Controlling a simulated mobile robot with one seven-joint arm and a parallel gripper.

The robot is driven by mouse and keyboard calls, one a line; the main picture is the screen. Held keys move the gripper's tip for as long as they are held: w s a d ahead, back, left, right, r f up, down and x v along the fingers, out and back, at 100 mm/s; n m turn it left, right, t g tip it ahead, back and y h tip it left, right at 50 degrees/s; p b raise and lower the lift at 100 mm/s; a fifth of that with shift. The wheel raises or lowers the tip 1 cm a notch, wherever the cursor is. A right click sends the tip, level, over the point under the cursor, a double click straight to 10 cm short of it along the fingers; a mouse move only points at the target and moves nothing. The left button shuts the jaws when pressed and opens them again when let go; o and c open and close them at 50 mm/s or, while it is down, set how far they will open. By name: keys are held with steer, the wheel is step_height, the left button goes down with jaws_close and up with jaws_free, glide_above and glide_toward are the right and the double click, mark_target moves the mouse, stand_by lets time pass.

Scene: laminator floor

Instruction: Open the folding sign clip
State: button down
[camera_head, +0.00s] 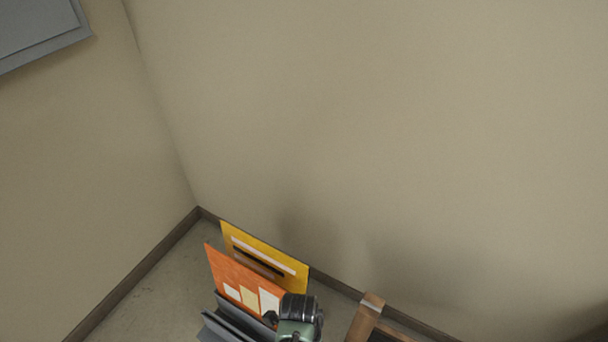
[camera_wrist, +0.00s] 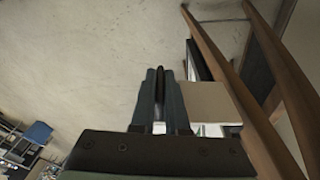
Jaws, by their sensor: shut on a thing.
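My gripper (camera_wrist: 160,98) is in the middle of the wrist view. Its two dark fingers are close together, shut on a thin dark piece (camera_wrist: 160,74) between them. I cannot tell clearly whether this piece is the clip. A wooden frame (camera_wrist: 262,95), which looks like the folding sign, stands just right of the fingers with two long brown rails. A beige-grey panel (camera_wrist: 208,102) lies between fingers and rails. In the head view a wooden corner of the frame (camera_head: 368,315) shows at the bottom edge, right of my green and black arm. The gripper's fingertips are hidden there.
An orange board (camera_head: 232,275) and a yellow board (camera_head: 250,243) stand in a grey holder (camera_head: 228,322) beside my arm. Walls meet in a corner behind them. The wrist view shows clear floor (camera_wrist: 80,60) at left and a blue chair-like thing (camera_wrist: 39,132) lower left.

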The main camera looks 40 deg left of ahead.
steer(key=shift+w, duration=0.1)
steer(key=c, duration=0.9)
jaws_free()
steer(key=p+v, duration=0.1)
steer(key=v, duration=1.2)
